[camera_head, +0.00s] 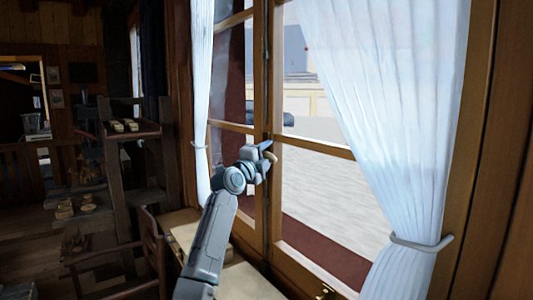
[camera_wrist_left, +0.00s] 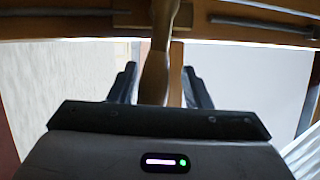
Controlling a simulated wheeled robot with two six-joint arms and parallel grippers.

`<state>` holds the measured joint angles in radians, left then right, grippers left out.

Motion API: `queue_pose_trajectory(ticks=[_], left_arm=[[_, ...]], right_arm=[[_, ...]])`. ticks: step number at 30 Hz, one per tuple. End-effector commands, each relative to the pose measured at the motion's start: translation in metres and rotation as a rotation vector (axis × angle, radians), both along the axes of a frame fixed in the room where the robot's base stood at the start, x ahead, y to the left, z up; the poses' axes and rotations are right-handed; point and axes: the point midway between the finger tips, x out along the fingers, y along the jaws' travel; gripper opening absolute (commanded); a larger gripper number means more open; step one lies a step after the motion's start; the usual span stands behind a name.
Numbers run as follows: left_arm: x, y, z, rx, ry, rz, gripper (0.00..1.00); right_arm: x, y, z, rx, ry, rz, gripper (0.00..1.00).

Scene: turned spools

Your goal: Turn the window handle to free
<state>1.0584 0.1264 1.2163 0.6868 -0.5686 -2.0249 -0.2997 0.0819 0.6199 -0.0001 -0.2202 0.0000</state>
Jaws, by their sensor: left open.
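The window handle (camera_wrist_left: 158,62) is a brown, slightly curved lever in the middle of the left wrist view. It runs from the wooden window frame at the top down between my fingers. My left gripper (camera_wrist_left: 160,88) is open, with one dark finger on each side of the handle and a visible gap to each. In the head view my left gripper (camera_head: 266,150) is at the middle post of the window, and a small tan end of the handle (camera_head: 272,157) shows beside it. The rest of the handle is hidden there. My right gripper is not in view.
A white curtain (camera_head: 400,120) is tied back on the right, and another curtain (camera_head: 200,80) hangs at the left. A wooden surface (camera_head: 245,282) lies below my left arm. A chair (camera_head: 150,245) and dark shelves (camera_head: 130,150) stand at the left.

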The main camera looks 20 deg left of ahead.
Motion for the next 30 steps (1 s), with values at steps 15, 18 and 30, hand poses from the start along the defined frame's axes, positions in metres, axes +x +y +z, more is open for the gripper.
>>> queue_pose_trajectory(ticks=[15,18,30], left_arm=[[-0.0003,0.0000,0.0003,-0.002,0.001,0.000,0.00],[-0.0004,-0.0003,0.0033,-0.020,0.015,-0.001,0.00],[-0.0005,-0.0004,0.0074,-0.076,0.058,-0.001,0.00]], right_arm=[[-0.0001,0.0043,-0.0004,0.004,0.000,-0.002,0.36],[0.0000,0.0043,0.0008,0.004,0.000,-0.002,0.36],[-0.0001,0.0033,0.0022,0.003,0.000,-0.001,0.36]])
